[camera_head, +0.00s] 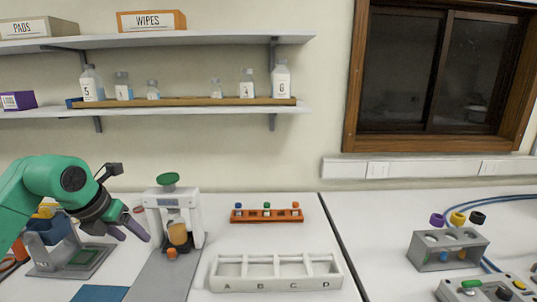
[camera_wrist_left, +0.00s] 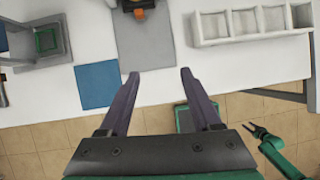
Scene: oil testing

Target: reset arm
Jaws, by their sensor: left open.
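My left gripper (camera_head: 135,236) hangs at the left of the head view, its dark fingers apart and empty, above the bench and left of the white press-like device (camera_head: 196,218). In the left wrist view the open fingers (camera_wrist_left: 160,73) point towards the bench, with nothing between them. A green arm with a small dark gripper (camera_wrist_left: 254,130), apparently my right one, shows at the lower right of that view, away from the bench; it is too small to tell its jaws' state.
A white rack marked A to D (camera_head: 277,283) stands front centre, with an orange rack (camera_head: 267,215) behind. A grey stand (camera_head: 68,262) is left of the device. A grey holder (camera_head: 446,259) stands right. The shelf (camera_head: 200,103) holds bottles. Bench between the orange and white racks is clear.

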